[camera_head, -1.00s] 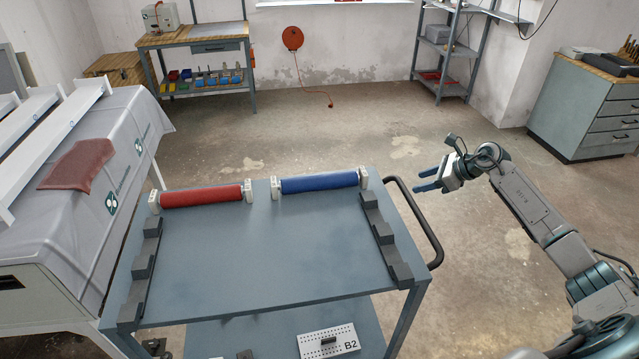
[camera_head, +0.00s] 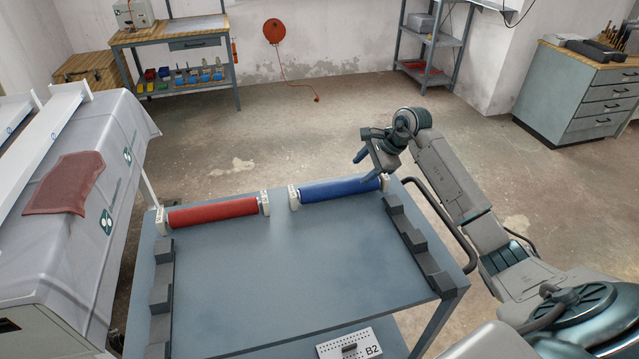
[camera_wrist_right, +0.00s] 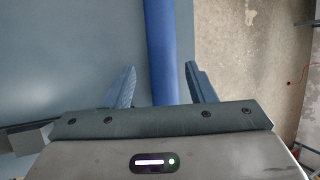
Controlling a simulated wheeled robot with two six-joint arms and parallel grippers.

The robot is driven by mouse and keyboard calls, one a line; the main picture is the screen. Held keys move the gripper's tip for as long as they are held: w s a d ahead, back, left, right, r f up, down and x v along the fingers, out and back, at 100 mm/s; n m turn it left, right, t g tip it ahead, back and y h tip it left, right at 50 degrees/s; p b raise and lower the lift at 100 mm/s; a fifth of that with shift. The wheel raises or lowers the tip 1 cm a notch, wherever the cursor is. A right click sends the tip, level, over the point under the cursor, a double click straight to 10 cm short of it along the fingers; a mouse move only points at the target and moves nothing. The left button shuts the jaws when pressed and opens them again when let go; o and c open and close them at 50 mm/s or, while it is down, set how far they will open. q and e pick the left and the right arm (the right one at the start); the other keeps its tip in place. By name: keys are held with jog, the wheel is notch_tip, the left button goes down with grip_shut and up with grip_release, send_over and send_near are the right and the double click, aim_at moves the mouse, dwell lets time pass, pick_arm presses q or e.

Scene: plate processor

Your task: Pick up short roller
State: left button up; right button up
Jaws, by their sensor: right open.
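Two short rollers lie in a row along the far edge of the grey cart top. The red roller (camera_head: 212,212) is at left and the blue roller (camera_head: 338,189) at right, each between white end brackets. My right gripper (camera_head: 362,161) is open above the right end of the blue roller. In the right wrist view the blue roller (camera_wrist_right: 162,50) runs between the two fingers of the right gripper (camera_wrist_right: 160,88); I cannot tell the height gap. My left gripper is not in view.
The cart top (camera_head: 290,270) is bare in the middle, with dark stepped holders (camera_head: 418,247) at left and right. A black handle (camera_head: 450,225) is on its right side. A draped machine with a red cloth (camera_head: 65,183) stands at left.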

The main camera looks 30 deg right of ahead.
aim_at(344, 184)
jog(key=b+x, duration=0.2)
jog(key=x, duration=0.3)
jog(key=shift+a+f, duration=0.1)
jog(key=shift+a, duration=0.05)
jog(key=b+x, duration=0.1)
jog(key=x, duration=0.3)
jog(key=shift+w+f, duration=0.25)
jog(key=shift+w+a+f, duration=0.15)
jog(key=shift+w+f, duration=0.1)
jog(key=shift+f, duration=0.2)
jog(key=shift+c, duration=0.9)
jog(key=c, duration=0.7)
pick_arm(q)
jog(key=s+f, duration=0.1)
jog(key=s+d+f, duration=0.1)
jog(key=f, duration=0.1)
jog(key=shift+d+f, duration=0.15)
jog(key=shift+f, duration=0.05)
pick_arm(e)
jog(key=shift+r, duration=0.1)
jog(key=shift+c, duration=0.8)
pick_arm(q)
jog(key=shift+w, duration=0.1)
pick_arm(e)
jog(key=shift+r, duration=0.1)
